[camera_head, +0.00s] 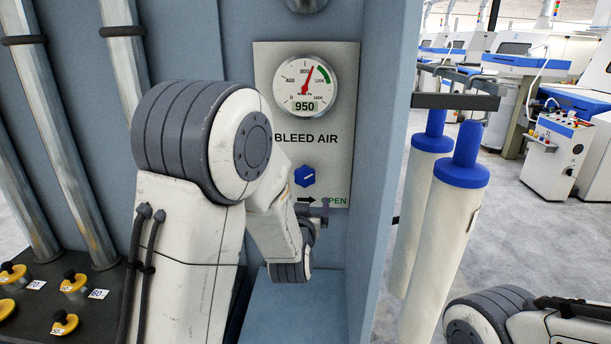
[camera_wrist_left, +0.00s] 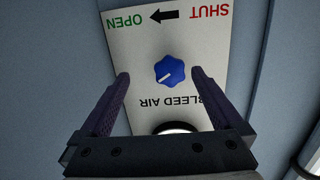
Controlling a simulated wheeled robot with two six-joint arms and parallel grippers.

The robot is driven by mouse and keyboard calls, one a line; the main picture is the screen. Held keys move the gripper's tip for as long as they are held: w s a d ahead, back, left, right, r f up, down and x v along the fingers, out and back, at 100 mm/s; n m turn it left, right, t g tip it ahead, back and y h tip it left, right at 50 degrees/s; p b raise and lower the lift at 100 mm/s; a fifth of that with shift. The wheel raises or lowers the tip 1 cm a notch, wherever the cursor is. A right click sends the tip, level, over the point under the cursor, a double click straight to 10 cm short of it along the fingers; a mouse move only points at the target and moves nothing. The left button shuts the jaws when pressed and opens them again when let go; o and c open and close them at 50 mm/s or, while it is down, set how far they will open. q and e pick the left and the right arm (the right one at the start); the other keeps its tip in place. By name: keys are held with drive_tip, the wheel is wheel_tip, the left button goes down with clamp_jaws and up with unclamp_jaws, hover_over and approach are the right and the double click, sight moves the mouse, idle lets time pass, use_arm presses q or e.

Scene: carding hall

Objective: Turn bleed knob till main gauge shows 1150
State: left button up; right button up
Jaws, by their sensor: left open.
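The main gauge (camera_head: 305,85) sits at the top of the grey bleed air panel (camera_head: 262,62). Its digital window reads 950, and its red needle points up and slightly right, short of the green band. The blue bleed knob (camera_head: 304,176) is below, above an arrow pointing right to green OPEN.
A blue-grey housing wall (camera_head: 384,150) stands right of the panel. White cylinders with blue caps (camera_head: 462,172) hang beyond it. Several yellow knobs (camera_head: 75,284) sit on a dark board at lower left. Metal pipes (camera_head: 125,55) run along the left.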

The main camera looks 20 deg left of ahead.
sight(304, 178)
use_arm(q)
drive_tip(key=shift+t+y, duration=0.6)
drive_tip(key=p+x, duration=0.1)
drive_tip(key=x, duration=0.2)
drive_tip(key=r+p+x, duration=0.1)
drive_tip(key=p+x, duration=0.1)
drive_tip(key=x, duration=0.1)
drive_tip(key=a+r+p+x, duration=0.1)
drive_tip(key=x, duration=0.2)
drive_tip(key=shift+w+a+p, duration=0.15)
drive_tip(key=shift+w+p, duration=0.1)
drive_tip(key=shift+p, duration=0.1)
drive_tip(key=shift+w+a, duration=0.15)
drive_tip(key=shift+w, duration=0.45)
drive_tip(key=shift+f, duration=0.1)
